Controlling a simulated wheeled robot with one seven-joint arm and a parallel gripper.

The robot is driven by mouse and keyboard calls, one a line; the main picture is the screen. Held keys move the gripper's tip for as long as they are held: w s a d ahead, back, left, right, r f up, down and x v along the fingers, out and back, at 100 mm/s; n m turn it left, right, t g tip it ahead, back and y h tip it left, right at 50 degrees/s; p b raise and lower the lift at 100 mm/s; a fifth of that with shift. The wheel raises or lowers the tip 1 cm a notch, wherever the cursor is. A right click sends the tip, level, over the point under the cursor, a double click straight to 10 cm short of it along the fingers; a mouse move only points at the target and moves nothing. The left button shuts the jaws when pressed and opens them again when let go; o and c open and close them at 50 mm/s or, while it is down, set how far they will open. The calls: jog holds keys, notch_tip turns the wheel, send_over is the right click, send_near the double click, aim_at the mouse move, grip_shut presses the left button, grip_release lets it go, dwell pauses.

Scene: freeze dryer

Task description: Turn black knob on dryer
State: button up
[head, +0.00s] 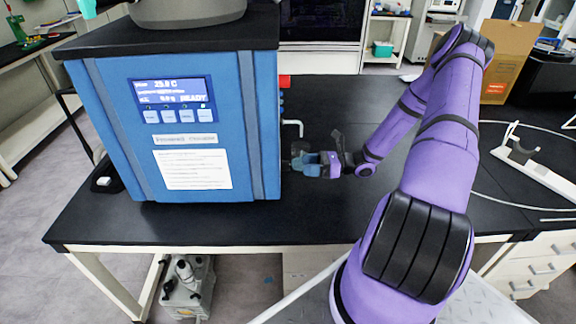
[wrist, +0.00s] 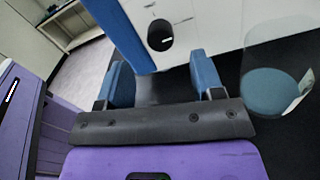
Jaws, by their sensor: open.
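The blue freeze dryer (head: 216,110) stands on the black bench in the head view, with a lit display and a row of buttons on its front. My gripper (head: 304,162) is close to the dryer's right side, low down and to the right of the front panel. In the wrist view, my gripper (wrist: 163,80) is open, with two blue fingertips apart and nothing between them. A black round part with a white mark, which looks like the knob (wrist: 160,34), shows beyond the gap between the fingertips. In the head view I cannot make out the knob clearly.
A pale bent pipe (head: 294,124) and a red part (head: 285,81) stick out from the dryer's right side, above my gripper. A white stand (head: 530,160) and thin tubing lie on the bench at right. A cardboard box (head: 507,60) stands behind. The bench front (head: 330,215) is clear.

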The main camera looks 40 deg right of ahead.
aim_at(288, 165)
jog(key=x, duration=0.6)
jog(key=shift+w+a, duration=0.25)
jog(key=shift+a, duration=0.05)
jog(key=shift+c, duration=0.2)
jog(key=c, duration=0.9)
